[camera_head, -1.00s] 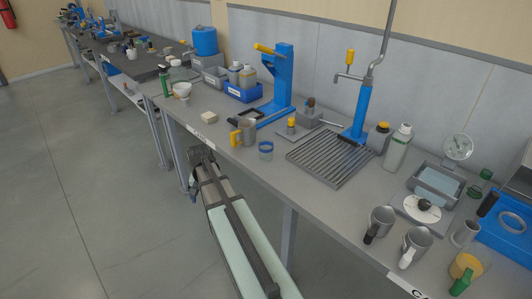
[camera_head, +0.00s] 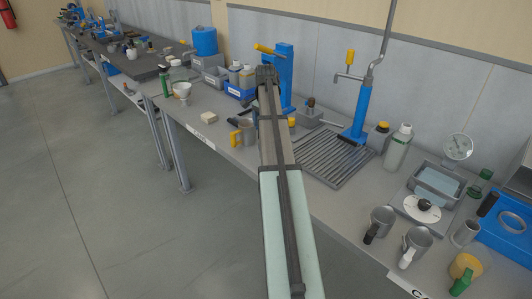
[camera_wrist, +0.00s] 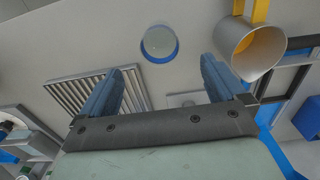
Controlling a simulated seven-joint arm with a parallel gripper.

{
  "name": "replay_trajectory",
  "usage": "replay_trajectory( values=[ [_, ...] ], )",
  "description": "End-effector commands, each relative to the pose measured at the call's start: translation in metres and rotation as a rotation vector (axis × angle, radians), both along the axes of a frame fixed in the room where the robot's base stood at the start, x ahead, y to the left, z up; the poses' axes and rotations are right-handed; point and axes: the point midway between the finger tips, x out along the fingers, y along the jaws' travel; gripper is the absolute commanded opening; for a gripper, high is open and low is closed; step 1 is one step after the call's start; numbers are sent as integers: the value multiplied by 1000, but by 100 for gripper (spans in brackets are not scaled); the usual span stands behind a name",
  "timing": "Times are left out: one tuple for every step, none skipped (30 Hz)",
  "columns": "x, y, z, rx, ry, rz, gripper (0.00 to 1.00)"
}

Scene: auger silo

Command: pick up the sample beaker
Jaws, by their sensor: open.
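The sample beaker (camera_wrist: 159,44), a small clear vessel with a blue band, shows in the wrist view on the grey bench, just beyond and between my fingertips. In the head view my arm hides it. My gripper (camera_wrist: 168,66) is open and empty, with its two blue fingers apart. The beaker is not between the fingers and I see no contact. In the head view my forearm reaches up over the bench, and the fingers cannot be made out there.
A metal jug with a yellow handle (camera_wrist: 250,50) stands close to the right of the beaker in the wrist view. A slatted drain grate (camera_head: 333,154), a blue tap column (camera_head: 357,112) and a blue stand (camera_head: 284,85) are nearby. Metal mugs (camera_head: 382,220) stand at the front right.

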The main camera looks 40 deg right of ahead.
Motion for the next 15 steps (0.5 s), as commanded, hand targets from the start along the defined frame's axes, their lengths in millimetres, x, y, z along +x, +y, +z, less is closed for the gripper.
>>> replay_trajectory(
  values=[
    [-1,1,-11,2,2,1,97],
    [-1,1,-16,2,2,1,97],
    [-1,1,-23,2,2,2,97],
    [-1,1,-28,1,2,2,97],
    [-1,1,-34,1,2,2,97],
    [-1,1,-40,2,2,2,97],
    [-1,1,-44,1,2,2,97],
    [0,1,-47,1,1,3,97],
    [0,1,-52,1,1,3,97],
    [0,1,-55,1,1,3,97],
    [0,1,-58,1,1,3,97],
    [0,1,-60,1,1,3,97],
    [0,1,-62,1,1,3,97],
    [0,1,-62,0,1,3,97],
    [0,1,-64,0,0,3,97]
  ],
)
